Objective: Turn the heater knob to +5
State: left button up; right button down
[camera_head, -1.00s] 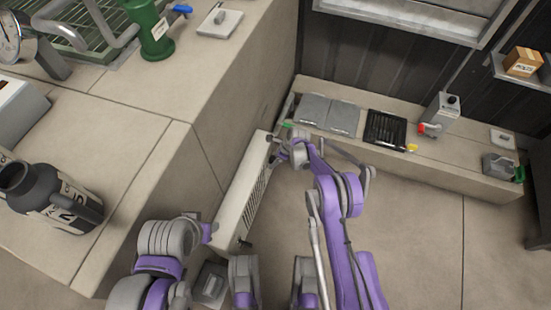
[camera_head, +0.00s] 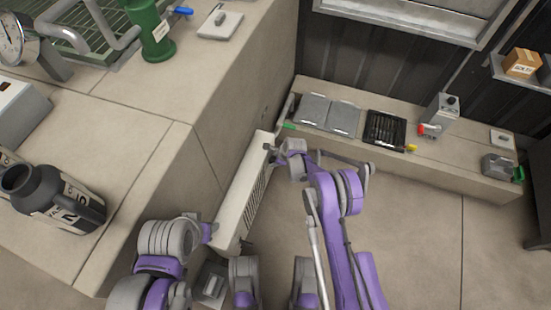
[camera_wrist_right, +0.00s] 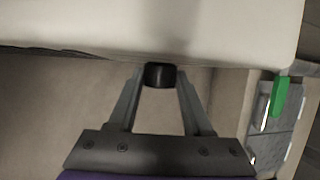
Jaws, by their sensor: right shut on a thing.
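The heater is a long white panel (camera_head: 238,200) standing against the side of the stone block in the head view. Its knob (camera_wrist_right: 160,75) is small and black and shows at the heater's edge in the right wrist view. My right gripper (camera_wrist_right: 160,82) is shut on the knob, with one finger on each side of it. In the head view the right gripper (camera_head: 276,153) is at the far end of the heater. The knob's marks cannot be read. My left arm shows at lower left, but its gripper does not show clearly.
A low stone ledge (camera_head: 455,165) along the back wall holds grey plates (camera_head: 328,113), a black grate (camera_head: 385,128) and a grey box (camera_head: 440,112). A dark bottle (camera_head: 50,197) stands on the block at left. The floor right of my right arm is clear.

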jog(key=shift+s+a+f+n+t+h, duration=0.1)
jog(key=shift+s+n+t+h, duration=0.15)
jog(key=shift+t, duration=0.8)
jog(key=shift+s+a+f+n+t+h, duration=0.15)
jog(key=shift+n+t+h, duration=0.1)
jog(key=shift+t, duration=0.8)
jog(key=shift+d+r, duration=0.1)
jog(key=shift+d, duration=0.05)
jog(key=shift+c, duration=1.6)
grip_release()
jog(key=p+v, duration=0.2)
jog(key=v, duration=0.9)
